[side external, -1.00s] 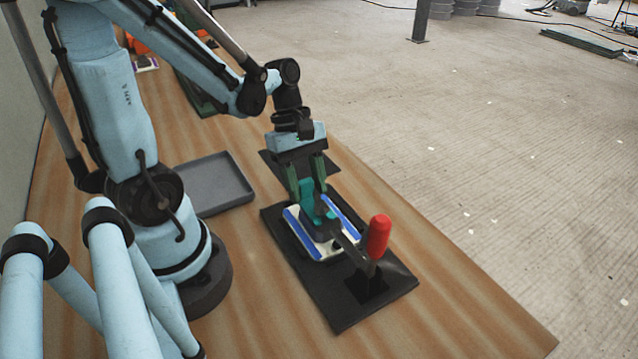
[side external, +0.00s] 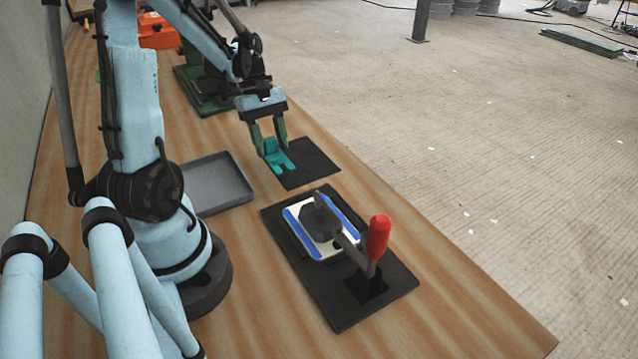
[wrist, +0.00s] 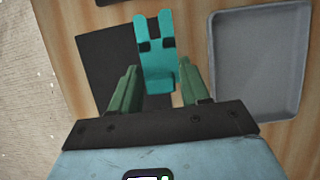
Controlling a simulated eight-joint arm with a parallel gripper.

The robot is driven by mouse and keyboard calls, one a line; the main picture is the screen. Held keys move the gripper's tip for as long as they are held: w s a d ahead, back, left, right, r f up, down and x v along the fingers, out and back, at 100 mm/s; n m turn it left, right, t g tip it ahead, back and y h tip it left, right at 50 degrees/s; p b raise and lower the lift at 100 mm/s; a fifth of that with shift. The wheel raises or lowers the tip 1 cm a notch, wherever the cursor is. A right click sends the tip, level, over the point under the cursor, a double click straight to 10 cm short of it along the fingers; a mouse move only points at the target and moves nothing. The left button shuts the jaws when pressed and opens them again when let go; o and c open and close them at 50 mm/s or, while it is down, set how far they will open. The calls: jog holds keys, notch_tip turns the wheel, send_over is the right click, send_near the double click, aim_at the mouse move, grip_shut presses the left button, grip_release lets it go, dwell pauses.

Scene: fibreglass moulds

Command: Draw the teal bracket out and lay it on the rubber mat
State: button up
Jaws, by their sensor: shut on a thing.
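The teal bracket (side external: 276,156) is in my gripper (side external: 268,146), whose green fingers are shut on it. In the side view it is at the left edge of the black rubber mat (side external: 306,166); I cannot tell whether it touches. In the wrist view the bracket (wrist: 156,56) stands out between the fingertips (wrist: 155,85), with its two prongs pointing up the picture. The mat (wrist: 108,62) shows behind and to the left of it there, with wood under its right side.
A black base plate (side external: 345,312) holds a white and blue mould (side external: 325,240) under a toggle clamp with a red handle (side external: 379,237). A grey tray (side external: 218,185) lies left of the mat. A green machine (side external: 205,98) and an orange item (side external: 158,32) are farther back.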

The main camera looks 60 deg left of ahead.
jog(key=shift+a, duration=3.55)
jog(key=shift+r, duration=0.15)
jog(key=shift+r, duration=3.45)
jog(key=w+d+n+t+y, duration=0.1)
jog(key=w+d+n+t, duration=0.3)
jog(key=d+n, duration=0.85)
jog(key=m, duration=0.4)
send_over(291, 160)
jog(key=a, duration=0.1)
jog(key=shift+n+g, duration=0.25)
jog(key=shift+g, duration=0.15)
jog(key=f, duration=0.5)
jog(key=s+f, duration=0.1)
jog(key=f, duration=0.1)
jog(key=shift+a+f, duration=0.1)
jog(key=shift+f, duration=2.2)
jog(key=shift+f, duration=0.1)
jog(key=o, duration=1.1)
